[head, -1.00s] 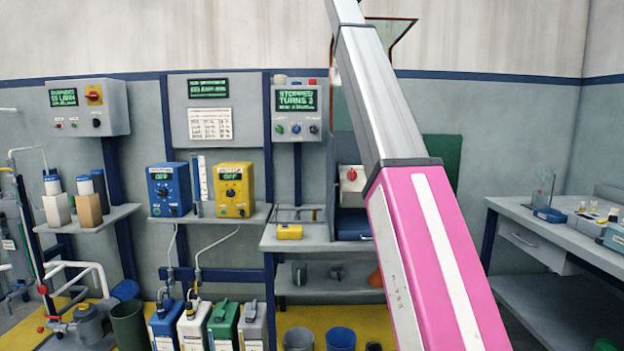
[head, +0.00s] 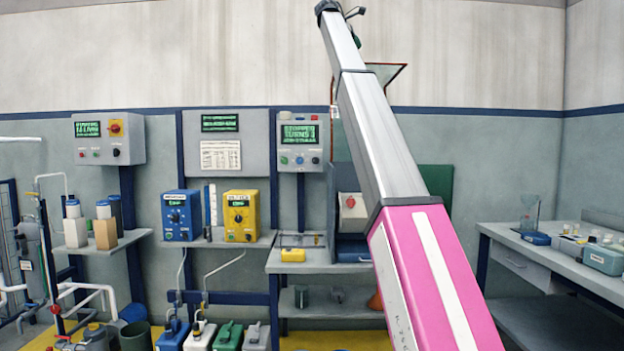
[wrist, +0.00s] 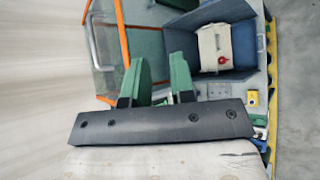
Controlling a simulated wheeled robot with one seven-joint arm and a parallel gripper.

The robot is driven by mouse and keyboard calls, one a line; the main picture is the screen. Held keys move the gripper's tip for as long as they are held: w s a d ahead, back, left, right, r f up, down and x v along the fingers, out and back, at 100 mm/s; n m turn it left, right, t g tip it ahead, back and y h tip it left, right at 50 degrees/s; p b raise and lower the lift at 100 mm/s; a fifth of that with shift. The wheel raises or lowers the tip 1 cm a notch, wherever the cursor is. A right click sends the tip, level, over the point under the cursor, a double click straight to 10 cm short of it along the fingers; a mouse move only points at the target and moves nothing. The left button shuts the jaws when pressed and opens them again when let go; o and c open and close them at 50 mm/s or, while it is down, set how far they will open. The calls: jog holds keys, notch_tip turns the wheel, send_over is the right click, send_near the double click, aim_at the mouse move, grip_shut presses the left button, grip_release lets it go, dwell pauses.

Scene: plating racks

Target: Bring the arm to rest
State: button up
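My arm, with a pink and white link and a silver link, rises through the middle of the head view to a dark joint near the top edge. In the wrist view my gripper (wrist: 158,82) shows two green fingers standing apart on a dark bar. I see nothing held between them. Beyond the fingers are a clear panelled enclosure with an orange frame (wrist: 123,35) and a blue-grey open bin (wrist: 257,57) with a beige, red-knobbed box (wrist: 222,48) in it. The fingers look clear of both, though the distance is hard to judge.
A blue unit (head: 181,215) and a yellow unit (head: 240,216) stand on a wall shelf. A workbench (head: 310,262) carries a small yellow box (head: 293,255). A side bench (head: 505,233) stands at right. Pipes (head: 90,287) and several jugs are low at left.

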jog(key=w+f+m+y, duration=0.1)
jog(key=w+f, duration=0.1)
jog(key=f, duration=1.6)
jog(key=w+f+m+y, duration=0.1)
jog(key=w+f, duration=0.1)
jog(key=f, duration=1.6)
jog(key=s+d+f+m+g+y, duration=0.1)
jog(key=s+f, duration=0.3)
jog(key=f, duration=1.1)
jog(key=s+d+f+m+g+y, duration=0.15)
jog(key=s+f, duration=0.25)
jog(key=f, duration=1.2)
jog(key=s+f+m+y, duration=0.15)
jog(key=s+f, duration=0.25)
jog(key=f, duration=1.1)
jog(key=s+f+m+g+y, duration=0.3)
jog(key=s+f+m, duration=0.5)
jog(key=s+f, duration=2.4)
jog(key=s, duration=0.4)
jog(key=shift+s+a+f+m, duration=0.15)
jog(key=shift+s+a+m, duration=0.05)
jog(key=shift+a+m, duration=0.15)
jog(key=shift+o, duration=0.2)
jog(key=shift+g, duration=0.25)
